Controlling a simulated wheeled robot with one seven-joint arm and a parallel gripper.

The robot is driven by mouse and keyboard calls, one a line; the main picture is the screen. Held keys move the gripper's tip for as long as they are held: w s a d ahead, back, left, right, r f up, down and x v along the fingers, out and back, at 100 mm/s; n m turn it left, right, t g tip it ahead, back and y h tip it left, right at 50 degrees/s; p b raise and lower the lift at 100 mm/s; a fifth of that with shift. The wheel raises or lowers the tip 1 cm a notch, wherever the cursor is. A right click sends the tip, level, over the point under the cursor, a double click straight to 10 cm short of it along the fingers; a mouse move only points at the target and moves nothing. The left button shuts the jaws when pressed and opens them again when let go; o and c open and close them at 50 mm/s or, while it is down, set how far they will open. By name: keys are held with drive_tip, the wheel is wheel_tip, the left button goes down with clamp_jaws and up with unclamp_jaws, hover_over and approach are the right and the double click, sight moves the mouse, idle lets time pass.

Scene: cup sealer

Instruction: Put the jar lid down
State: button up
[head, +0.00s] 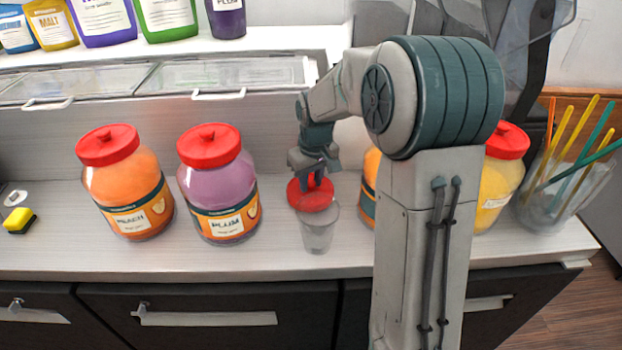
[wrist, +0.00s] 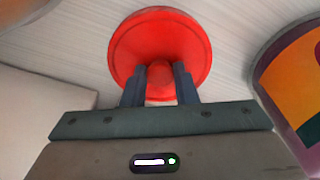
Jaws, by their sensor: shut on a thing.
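The red jar lid (head: 312,196) is just behind and partly above a clear plastic cup (head: 318,232) in the head view. My gripper (head: 316,177) is above the lid, with its fingers shut on the lid's knob. In the wrist view the round lid (wrist: 160,38) fills the top middle, and my gripper's fingers (wrist: 160,84) are on either side of the knob. The lid is close to the counter; I cannot tell whether it touches it. An orange jar (head: 370,165) right of the lid is mostly hidden by my arm, and its top is hidden.
Peach (head: 130,190) and plum (head: 222,190) jars with red lids stand to the left on the counter (head: 275,262). A yellow jar (head: 497,185) and a container of colored straws (head: 565,190) stand to the right. Clear-lidded bins (head: 230,75) line the back. A sponge (head: 18,220) lies far left.

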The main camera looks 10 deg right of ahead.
sight(314, 192)
drive_tip(key=shift+f, duration=0.2)
drive_tip(key=o, duration=1)
drive_tip(key=shift+r, duration=0.15)
wheel_tip(314, 192, up, 11)
drive_tip(key=s, duration=0.1)
drive_tip(key=s+f+m, duration=0.1)
drive_tip(key=s, duration=0.7)
drive_tip(key=s+f+m+t, duration=0.1)
drive_tip(key=s, duration=0.7)
drive_tip(key=s+f+m, duration=0.1)
drive_tip(key=s+f, duration=0.1)
drive_tip(key=s, duration=0.6)
drive_tip(key=shift+a+f+t, duration=0.1)
drive_tip(key=shift+t, duration=0.2)
